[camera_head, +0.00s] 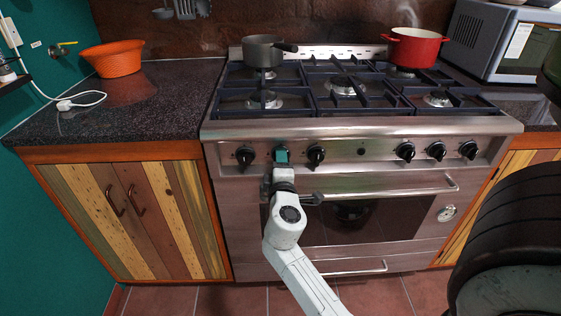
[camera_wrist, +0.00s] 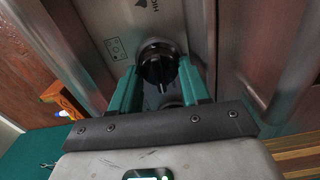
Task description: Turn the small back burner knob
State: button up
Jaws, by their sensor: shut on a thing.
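The stove's front panel (camera_head: 360,150) carries a row of black knobs. My gripper (camera_head: 281,156) is at the second knob from the left, and its teal fingers hide that knob in the head view. In the wrist view this black knob (camera_wrist: 157,67) sits between the two teal fingers, with a white mark on its grip bar. My gripper is shut on it. A small burner diagram (camera_wrist: 115,48) is printed on the panel beside the knob. Black knobs stand on either side of my gripper, at the left (camera_head: 245,156) and at the right (camera_head: 316,155).
The oven door handle (camera_head: 400,186) juts out below the panel. A grey pot (camera_head: 262,52) and a red pot (camera_head: 414,47) stand on the back burners. An orange basket (camera_head: 112,58) is on the left counter. A dark chair (camera_head: 515,230) is at the right.

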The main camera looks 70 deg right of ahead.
jog(key=shift+a+n, duration=0.1)
jog(key=shift+n, duration=0.3)
jog(key=o, duration=1)
jog(key=shift+f, duration=0.1)
